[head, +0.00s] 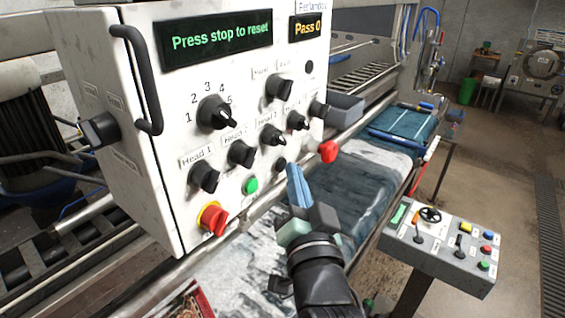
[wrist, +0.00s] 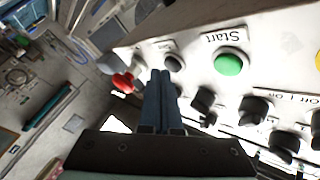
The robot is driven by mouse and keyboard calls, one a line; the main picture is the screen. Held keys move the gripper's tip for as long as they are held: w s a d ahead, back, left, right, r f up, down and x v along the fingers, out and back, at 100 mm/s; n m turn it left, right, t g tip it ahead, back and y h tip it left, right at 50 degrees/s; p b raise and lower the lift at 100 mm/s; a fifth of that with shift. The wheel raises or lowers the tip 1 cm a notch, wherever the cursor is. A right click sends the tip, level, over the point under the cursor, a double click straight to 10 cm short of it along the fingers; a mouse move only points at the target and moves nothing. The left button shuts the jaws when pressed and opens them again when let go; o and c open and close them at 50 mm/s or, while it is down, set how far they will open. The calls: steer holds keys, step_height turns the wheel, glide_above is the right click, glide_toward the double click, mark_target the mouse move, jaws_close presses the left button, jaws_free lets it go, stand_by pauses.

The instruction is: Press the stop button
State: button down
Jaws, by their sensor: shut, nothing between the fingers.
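The white control panel (head: 150,190) has a green start button (head: 251,186), which also shows under the word "Start" in the wrist view (wrist: 229,64). A small black button (head: 280,164) sits to its right in the head view, and also shows in the wrist view (wrist: 173,63) beside a small label. It appears to be the stop button, but its label is too small to read surely. My gripper (head: 293,168) is shut and empty. Its blue fingertips, also in the wrist view (wrist: 160,73), are very near the black button; I cannot tell if they touch it.
The panel screen (head: 215,40) reads "Press stop to reset". Black knobs (head: 241,153) are around the buttons. A red knob (head: 328,151) is right of my fingers. A red button with a yellow ring (head: 212,219) is lower left. A grey control box (head: 440,245) stands right.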

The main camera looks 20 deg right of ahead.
steer(key=shift+w+a, duration=0.3)
stand_by(1.0)
steer(key=shift+s+d, duration=0.5)
steer(key=shift+s, duration=0.1)
steer(key=shift+s+d+b, duration=0.65)
steer(key=shift+s+d, duration=0.15)
steer(key=shift+s, duration=0.2)
steer(key=shift+s+d+b, duration=0.6)
steer(key=shift+s+d, duration=0.15)
steer(key=shift+s, duration=0.25)
